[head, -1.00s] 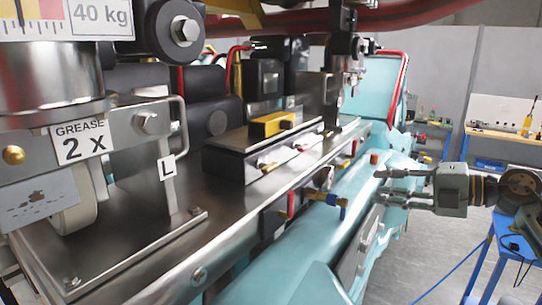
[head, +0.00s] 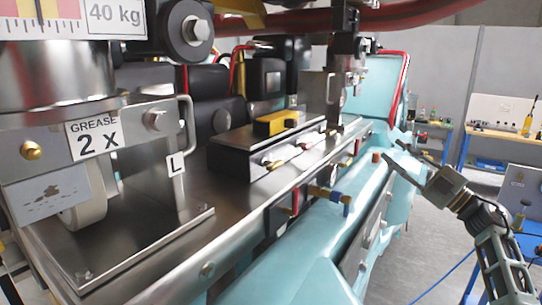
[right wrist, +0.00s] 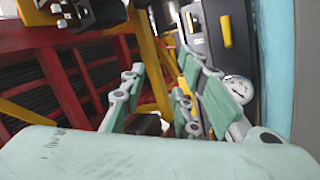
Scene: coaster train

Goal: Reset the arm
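My right gripper (head: 392,150) is at the right in the head view, beside the teal machine body (head: 345,190). Its fingers point up and to the left, and the arm comes up from the lower right corner. In the right wrist view, the gripper (right wrist: 160,72) has its fingers spread apart with nothing between them. My left gripper is not in view.
The steel machine bed (head: 240,215) fills the left and middle, with a yellow-topped block (head: 275,122) on it. A blue-legged workbench (head: 490,135) stands at the back right. Grey floor (head: 425,240) lies open between. The wrist view shows red and yellow framework (right wrist: 75,75) and a gauge (right wrist: 238,90).

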